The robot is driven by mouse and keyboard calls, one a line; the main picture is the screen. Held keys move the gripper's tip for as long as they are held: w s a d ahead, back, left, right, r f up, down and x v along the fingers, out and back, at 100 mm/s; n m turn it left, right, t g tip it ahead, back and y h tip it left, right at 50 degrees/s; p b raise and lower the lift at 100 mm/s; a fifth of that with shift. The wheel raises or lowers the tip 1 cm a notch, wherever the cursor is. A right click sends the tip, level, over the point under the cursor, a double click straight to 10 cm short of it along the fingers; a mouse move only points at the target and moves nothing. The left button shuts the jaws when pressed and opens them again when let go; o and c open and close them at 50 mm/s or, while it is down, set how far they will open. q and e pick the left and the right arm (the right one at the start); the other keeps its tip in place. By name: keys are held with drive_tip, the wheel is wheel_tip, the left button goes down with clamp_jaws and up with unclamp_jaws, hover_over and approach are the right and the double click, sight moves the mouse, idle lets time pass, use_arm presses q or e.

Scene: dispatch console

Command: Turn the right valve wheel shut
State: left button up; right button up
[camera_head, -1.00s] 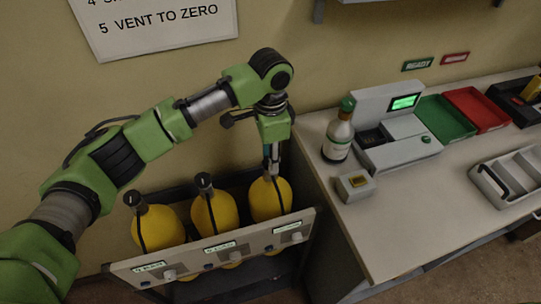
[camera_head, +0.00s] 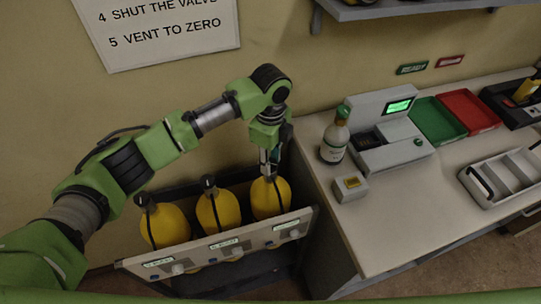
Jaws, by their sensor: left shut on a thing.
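Three yellow cylinders stand in a dark rack behind a labelled panel (camera_head: 222,245): left (camera_head: 168,228), middle (camera_head: 226,214) and right (camera_head: 272,199). The left valve wheel (camera_head: 144,200) and the middle valve wheel (camera_head: 208,182) are dark and sit on top of their cylinders. My left gripper (camera_head: 268,170) points down onto the top of the right cylinder and is shut on the right valve wheel. The gripper mostly hides that wheel, so its turn angle cannot be read. My right gripper is not in view.
A desk (camera_head: 385,215) stands right of the rack. On it are a bottle (camera_head: 335,142), a small box (camera_head: 351,188), a device with a lit green screen (camera_head: 398,106), a green tray (camera_head: 436,120), a red tray (camera_head: 466,113) and a grey divided tray (camera_head: 500,178). A wall sign (camera_head: 160,40) hangs behind.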

use_arm(q)
drive_tip(key=m+p, duration=0.1)
drive_tip(key=m, duration=0.4)
drive_tip(key=shift+m, duration=0.3)
drive_tip(key=m, duration=0.4)
drive_tip(key=shift+m, duration=0.4)
drive_tip(key=o, duration=1.1)
